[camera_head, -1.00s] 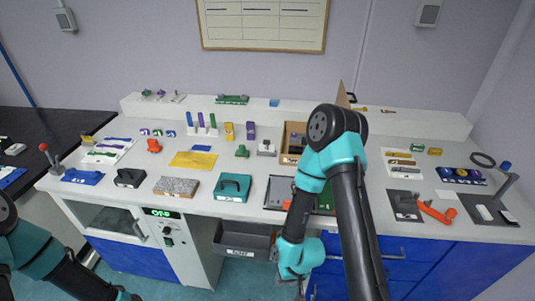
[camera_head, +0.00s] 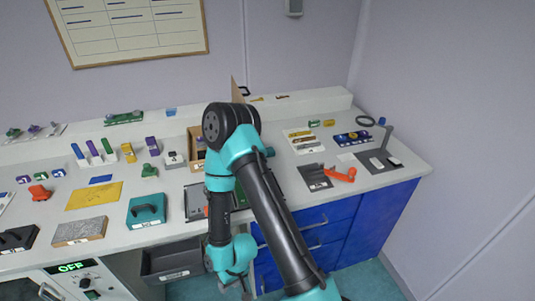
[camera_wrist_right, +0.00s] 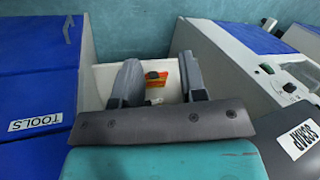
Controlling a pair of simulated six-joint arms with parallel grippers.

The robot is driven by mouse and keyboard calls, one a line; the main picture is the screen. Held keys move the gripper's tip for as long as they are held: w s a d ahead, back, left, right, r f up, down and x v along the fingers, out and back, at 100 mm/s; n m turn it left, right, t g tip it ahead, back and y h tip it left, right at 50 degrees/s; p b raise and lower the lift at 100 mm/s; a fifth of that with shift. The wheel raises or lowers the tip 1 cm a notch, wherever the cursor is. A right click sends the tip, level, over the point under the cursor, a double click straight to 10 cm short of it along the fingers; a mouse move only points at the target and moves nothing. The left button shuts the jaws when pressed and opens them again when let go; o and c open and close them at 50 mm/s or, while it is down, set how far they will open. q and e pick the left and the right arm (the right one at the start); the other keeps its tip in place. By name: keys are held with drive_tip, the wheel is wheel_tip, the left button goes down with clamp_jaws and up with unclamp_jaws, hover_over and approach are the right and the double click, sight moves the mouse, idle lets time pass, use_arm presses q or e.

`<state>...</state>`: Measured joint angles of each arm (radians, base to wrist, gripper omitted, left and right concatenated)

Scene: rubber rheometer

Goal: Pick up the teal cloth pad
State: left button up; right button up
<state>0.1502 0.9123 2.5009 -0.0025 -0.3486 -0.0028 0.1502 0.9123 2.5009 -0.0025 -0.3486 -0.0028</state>
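A small blue-teal square (camera_head: 171,112) lies on the raised back ledge in the head view. It may be the teal cloth pad, but it is too small to be sure. My right gripper (camera_wrist_right: 160,78) shows in the wrist view with its two fingers apart and nothing between them. In the head view it hangs low in front of the bench's front edge, far from the square and partly cut off by the frame's lower edge. My left gripper is out of view.
A teal case with a black handle (camera_head: 147,211) and a grey speckled block (camera_head: 80,231) stand near the bench's front edge. A cardboard box (camera_head: 196,148) stands behind my right arm. The scrap bin (camera_head: 171,259) hangs below the bench front.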

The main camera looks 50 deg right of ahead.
drive_tip(key=o, duration=0.8)
